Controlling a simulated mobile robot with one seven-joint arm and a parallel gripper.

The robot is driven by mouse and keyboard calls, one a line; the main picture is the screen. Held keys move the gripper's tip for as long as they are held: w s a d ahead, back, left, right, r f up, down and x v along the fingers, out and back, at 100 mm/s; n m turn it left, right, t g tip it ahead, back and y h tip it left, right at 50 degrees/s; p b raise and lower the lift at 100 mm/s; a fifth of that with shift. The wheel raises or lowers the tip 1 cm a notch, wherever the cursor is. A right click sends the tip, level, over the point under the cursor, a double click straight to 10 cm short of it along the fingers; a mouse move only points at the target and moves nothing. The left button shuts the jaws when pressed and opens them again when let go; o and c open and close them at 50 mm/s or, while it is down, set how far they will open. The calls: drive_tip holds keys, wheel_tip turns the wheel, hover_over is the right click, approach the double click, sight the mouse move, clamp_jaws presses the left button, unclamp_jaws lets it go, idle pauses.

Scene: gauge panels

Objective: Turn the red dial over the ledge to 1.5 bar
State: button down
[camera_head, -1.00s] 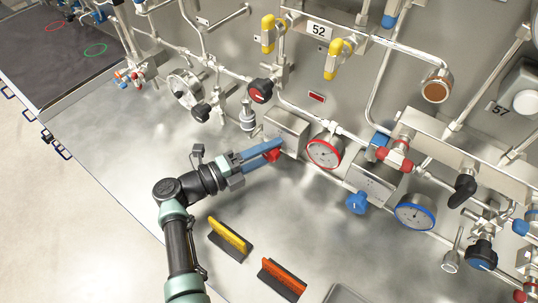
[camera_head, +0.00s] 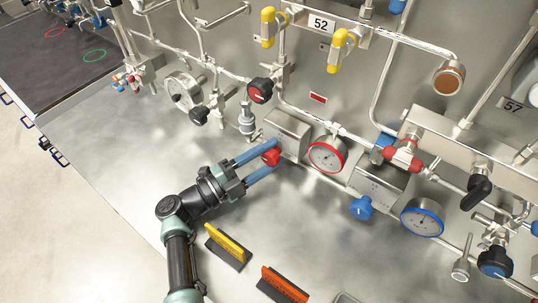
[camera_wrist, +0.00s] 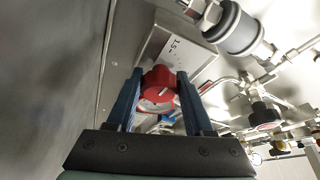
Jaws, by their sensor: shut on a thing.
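The red dial (camera_head: 271,157) sticks out from the front of a silver box (camera_head: 288,135) on the panel. It also shows in the wrist view (camera_wrist: 160,83), with a short white mark on its face toward the lower right. My gripper (camera_head: 269,155) has its two blue fingers on either side of the dial and is shut on it; the wrist view shows the fingers (camera_wrist: 159,76) flanking it. Printed marks with "1.5" (camera_wrist: 174,46) show on the box above the dial in the wrist view. The red-rimmed gauge (camera_head: 326,156) is right of the box; its reading is too small to tell.
A blue dial (camera_head: 362,208) and a blue-rimmed gauge (camera_head: 422,218) are to the right. A black valve knob with a red face (camera_head: 260,90) is above. Yellow (camera_head: 228,246) and orange (camera_head: 283,285) handled pieces stand on the metal surface in front. The surface at left is clear.

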drive_tip(key=shift+c, duration=1.6)
unclamp_jaws()
